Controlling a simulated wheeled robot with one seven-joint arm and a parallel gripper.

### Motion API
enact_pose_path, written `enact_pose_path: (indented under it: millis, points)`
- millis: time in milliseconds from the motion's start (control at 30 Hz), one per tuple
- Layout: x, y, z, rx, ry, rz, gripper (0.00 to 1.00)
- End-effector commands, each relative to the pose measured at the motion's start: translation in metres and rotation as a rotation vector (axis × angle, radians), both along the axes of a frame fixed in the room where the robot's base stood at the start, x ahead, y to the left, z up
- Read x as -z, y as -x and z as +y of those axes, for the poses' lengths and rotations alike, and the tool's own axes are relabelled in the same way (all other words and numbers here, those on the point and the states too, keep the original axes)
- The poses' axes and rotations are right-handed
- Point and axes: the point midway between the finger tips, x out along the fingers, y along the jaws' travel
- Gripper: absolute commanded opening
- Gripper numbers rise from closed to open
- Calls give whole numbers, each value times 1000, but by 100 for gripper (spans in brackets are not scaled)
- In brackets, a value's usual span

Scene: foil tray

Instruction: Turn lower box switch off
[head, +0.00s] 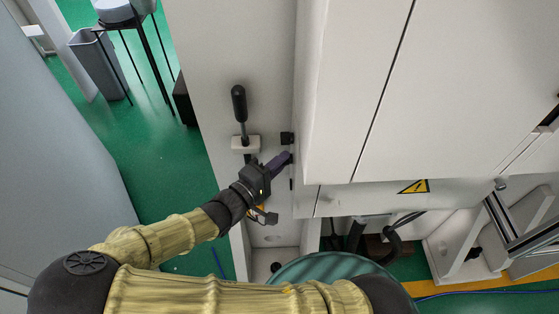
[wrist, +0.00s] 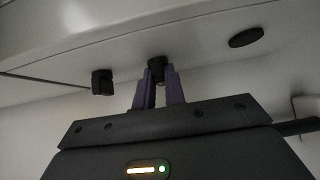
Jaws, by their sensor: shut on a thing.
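My gripper (head: 284,160) reaches the side wall of the white box (head: 330,90) in the head view, its purple fingers pointing at the wall. In the wrist view my gripper (wrist: 158,78) is shut on a small black switch knob (wrist: 156,64), with one finger on each side. The fingers hide part of this knob, and its on or off position cannot be told. A second black knob (head: 287,138) sits just above the fingers in the head view. In the wrist view a similar knob (wrist: 102,82) stands to the left, apart from the fingers.
A black-handled lever (head: 239,104) stands on the grey panel left of the box. A flat black oval (wrist: 246,38) is to the right of the held knob in the wrist view. A yellow warning sign (head: 414,186) is on the lower panel. Green floor (head: 160,170) is clear at left.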

Motion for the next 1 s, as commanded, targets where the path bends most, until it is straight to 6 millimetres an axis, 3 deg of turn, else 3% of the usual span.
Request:
enact_pose_path:
  millis: [467,1000]
  points:
    - [-9,-4,-1,0,-11,201,0]
    - [-15,-6,0,-3,-31,692,0]
